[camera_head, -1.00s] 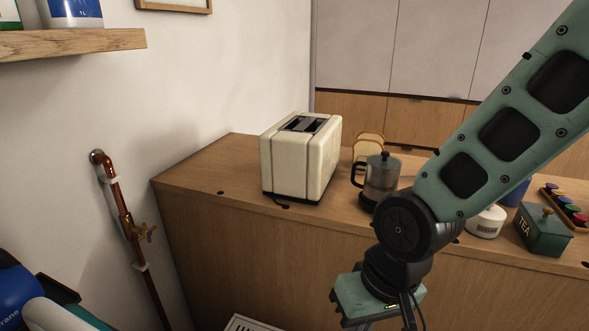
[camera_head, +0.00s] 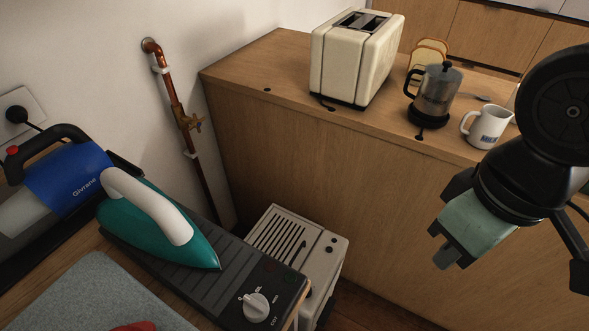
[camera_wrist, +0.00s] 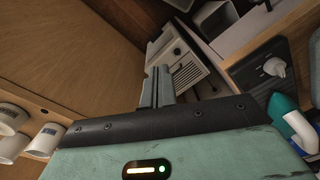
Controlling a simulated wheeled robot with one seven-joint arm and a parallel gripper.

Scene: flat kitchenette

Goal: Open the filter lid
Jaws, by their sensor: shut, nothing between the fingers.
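A white boxy appliance (camera_head: 305,245) stands low on the floor between the wooden counter and the ironing surface. Its top has a dark slotted grille and small round knobs; it also shows in the wrist view (camera_wrist: 188,70), just beyond my fingertips. No part is clearly readable as a filter lid. My gripper (camera_head: 443,252) is at the right in the head view, in front of the counter, apart from the appliance. In the wrist view my gripper's fingers (camera_wrist: 157,84) are together and empty.
A teal iron (camera_head: 165,225) rests on a dark slatted base with a white dial (camera_head: 256,305). A blue device (camera_head: 70,180) lies at the left. A toaster (camera_head: 355,60), a French press (camera_head: 435,95) and a white mug (camera_head: 485,127) stand on the counter (camera_head: 290,95). A copper pipe (camera_head: 180,115) runs down the wall.

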